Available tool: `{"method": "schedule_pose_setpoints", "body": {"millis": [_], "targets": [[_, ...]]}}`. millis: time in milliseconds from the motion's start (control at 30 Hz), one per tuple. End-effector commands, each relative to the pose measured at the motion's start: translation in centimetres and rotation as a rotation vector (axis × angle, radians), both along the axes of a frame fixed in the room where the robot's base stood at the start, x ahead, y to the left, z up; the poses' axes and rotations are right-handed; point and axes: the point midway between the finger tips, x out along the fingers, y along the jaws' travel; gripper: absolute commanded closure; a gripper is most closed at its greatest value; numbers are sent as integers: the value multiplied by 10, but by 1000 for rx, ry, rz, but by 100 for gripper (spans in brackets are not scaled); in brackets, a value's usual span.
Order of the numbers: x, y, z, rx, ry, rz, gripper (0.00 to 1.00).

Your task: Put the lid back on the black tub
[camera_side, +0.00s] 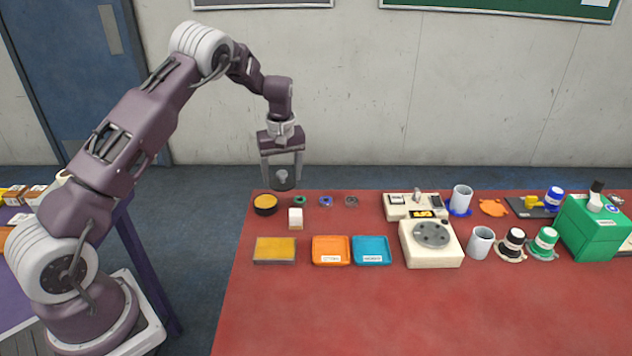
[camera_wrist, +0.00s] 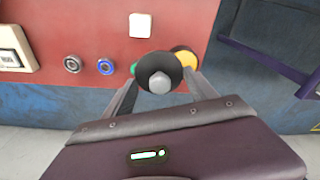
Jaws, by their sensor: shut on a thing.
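The black tub (camera_side: 265,210) stands open near the far left edge of the red table, with yellow contents showing inside. My gripper (camera_side: 283,177) is shut on the lid (camera_side: 285,185), a dark round disc with a grey knob, and holds it in the air above and to the right of the tub. In the wrist view the lid (camera_wrist: 172,69) sits between the two fingertips (camera_wrist: 160,83), gripped by its knob. There the tub (camera_wrist: 189,59) shows partly behind the lid, at its right.
A yellow-topped pad (camera_side: 275,250), an orange tray (camera_side: 331,251) and a teal tray (camera_side: 371,251) lie nearer. The table front is clear.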

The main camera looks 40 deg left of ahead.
Motion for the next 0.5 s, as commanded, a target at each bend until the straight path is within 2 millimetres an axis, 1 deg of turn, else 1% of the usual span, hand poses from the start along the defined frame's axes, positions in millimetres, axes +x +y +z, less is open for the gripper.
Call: {"method": "schedule_pose_setpoints", "body": {"millis": [33, 100, 200, 267, 367, 500], "targets": [[-9, 14, 0, 5, -1, 120, 73], [-19, 30, 1, 12, -5, 274, 73], [-28, 43, 1, 20, -10, 409, 73], [-30, 46, 0, 22, -12, 446, 73], [-31, 47, -6, 22, -12, 460, 73], [-31, 46, -23, 22, -12, 458, 73]]}}
